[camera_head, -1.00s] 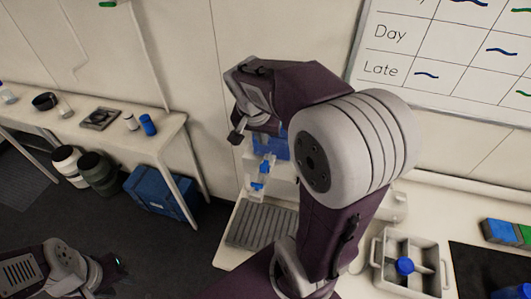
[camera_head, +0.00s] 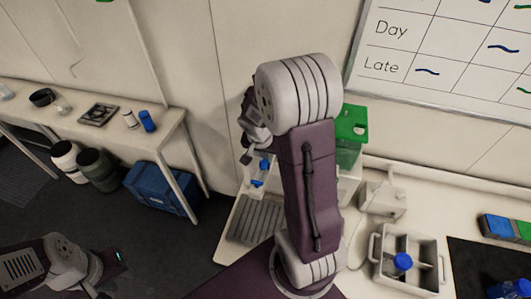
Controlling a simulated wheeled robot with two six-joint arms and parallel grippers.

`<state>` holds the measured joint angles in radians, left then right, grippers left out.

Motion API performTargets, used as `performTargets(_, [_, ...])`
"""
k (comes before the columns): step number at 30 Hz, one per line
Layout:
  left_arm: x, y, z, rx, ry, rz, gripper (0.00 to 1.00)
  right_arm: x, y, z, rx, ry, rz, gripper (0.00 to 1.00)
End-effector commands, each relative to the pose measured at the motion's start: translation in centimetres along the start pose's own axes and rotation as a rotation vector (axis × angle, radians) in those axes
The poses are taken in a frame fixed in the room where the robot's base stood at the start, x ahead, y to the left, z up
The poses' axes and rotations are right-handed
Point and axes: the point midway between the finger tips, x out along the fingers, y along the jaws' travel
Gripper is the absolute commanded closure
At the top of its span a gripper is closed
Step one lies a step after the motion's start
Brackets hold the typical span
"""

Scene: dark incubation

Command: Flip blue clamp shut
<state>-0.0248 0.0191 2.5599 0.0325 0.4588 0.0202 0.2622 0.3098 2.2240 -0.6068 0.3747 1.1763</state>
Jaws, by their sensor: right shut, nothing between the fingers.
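Small blue clamp parts (camera_head: 257,183) show on a clear and white fitting at the front of the white stand, left of my right arm. A second small blue part (camera_head: 264,164) sits just above; I cannot tell whether the clamp is open or shut. My right gripper (camera_head: 246,157) is shut and empty, just up and left of these blue parts, apparently apart from them. My right arm hides much of the stand. My left arm is low at the left edge; its gripper (camera_head: 119,258) is dark and too unclear to read.
A green-topped container (camera_head: 351,123) stands behind my right arm. A grey ribbed tray (camera_head: 256,221) lies on the bench below the clamp. A grey caddy (camera_head: 409,268) with a blue-capped bottle (camera_head: 402,262) is at the right. A side table (camera_head: 170,127) stands at the left.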

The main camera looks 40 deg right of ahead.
Motion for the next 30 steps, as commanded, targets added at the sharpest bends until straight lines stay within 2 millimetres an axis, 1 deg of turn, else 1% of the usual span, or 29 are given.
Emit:
performTargets(8, [0.0, 0.0, 0.0, 0.0, 0.0, 0.0, 0.64, 0.1, 0.0, 0.0, 0.0, 0.0, 0.0, 1.0])
performTargets(10, [-0.4, 0.0, 0.0, 0.0, 0.0, 0.0, 0.64, -0.1, 0.0, 0.0, 0.0, -0.005, 0.001, 1.0])
performTargets(11, [-0.8, 0.0, -0.1, 0.0, 0.0, 0.0, 0.64, -0.2, 0.0, -0.1, 0.0, -0.011, 0.002, 1.0])
performTargets(15, [-3.8, 0.1, -0.4, 0.0, 0.0, 0.0, 0.64, -0.5, 0.0, -0.1, -0.001, -0.073, 0.005, 1.0])
performTargets(16, [-3.6, 0.1, -0.4, 0.0, 0.001, 0.0, 0.64, 0.0, 0.0, 0.1, 0.0, -0.08, 0.004, 1.0])
performTargets(17, [-3.0, 0.1, -0.3, 0.0, 0.001, 0.0, 0.64, 0.5, -0.1, 0.2, -0.001, -0.076, 0.002, 1.0])
performTargets(18, [-2.8, 0.1, -0.3, 0.0, 0.001, 0.0, 0.64, 0.5, -0.1, 0.2, -0.002, -0.074, 0.001, 1.0])
performTargets(25, [-2.6, 0.1, -0.3, 0.0, 0.0, 0.0, 0.64, 0.5, -0.1, 0.4, -0.002, -0.073, 0.001, 1.0])
performTargets(30, [-2.1, 0.0, -0.2, 0.0, 0.0, 0.0, 0.64, 0.1, -0.1, 1.0, -0.004, -0.071, 0.0, 1.0])
